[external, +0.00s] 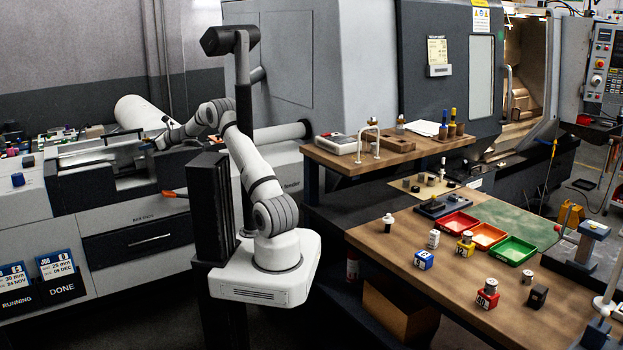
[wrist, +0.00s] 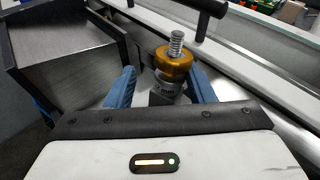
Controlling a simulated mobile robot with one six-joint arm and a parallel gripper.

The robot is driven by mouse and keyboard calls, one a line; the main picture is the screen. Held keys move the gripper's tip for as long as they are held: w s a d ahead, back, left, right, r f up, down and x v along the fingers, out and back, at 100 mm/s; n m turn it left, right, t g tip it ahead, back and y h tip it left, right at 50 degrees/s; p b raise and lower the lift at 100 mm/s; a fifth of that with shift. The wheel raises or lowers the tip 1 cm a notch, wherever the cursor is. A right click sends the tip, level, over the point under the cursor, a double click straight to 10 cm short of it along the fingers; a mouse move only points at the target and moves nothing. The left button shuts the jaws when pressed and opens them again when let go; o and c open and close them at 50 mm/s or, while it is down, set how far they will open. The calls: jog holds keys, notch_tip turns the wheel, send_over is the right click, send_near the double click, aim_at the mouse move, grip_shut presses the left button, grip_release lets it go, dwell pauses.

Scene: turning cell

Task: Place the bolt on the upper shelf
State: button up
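In the wrist view, a threaded steel bolt end (wrist: 176,42) points up out of a gold collar (wrist: 173,64) on a silver cylinder with small print. I cannot tell whether these are one piece. My gripper (wrist: 163,76) has its two blue fingers apart, one on each side of this piece. A gap shows at the left finger; the right finger overlaps its edge in the picture. In the external view my gripper (external: 157,143) is at the machine on the left, and the piece is not discernible there. The wooden upper shelf (external: 350,160) stands right of my base.
A grey box-like part (wrist: 65,55) lies close left of my gripper, and a black bar handle (wrist: 205,15) is beyond the piece. The upper shelf holds a scale (external: 341,143), a wire stand (external: 369,143) and bottles; its front has bare patches. A lower bench (external: 385,252) holds trays and blocks.

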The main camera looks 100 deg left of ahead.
jog(key=shift+r, duration=0.2)
jog(key=shift+r+p, duration=0.25)
jog(key=shift+p, duration=0.15)
jog(key=b+v, duration=0.1)
jog(key=v, duration=0.2)
jog(key=shift+w+r, duration=0.15)
jog(key=shift+r, duration=0.1)
notch_tip(320, 180, up, 6)
jog(key=p, duration=0.4)
jog(key=shift+c, duration=0.9)
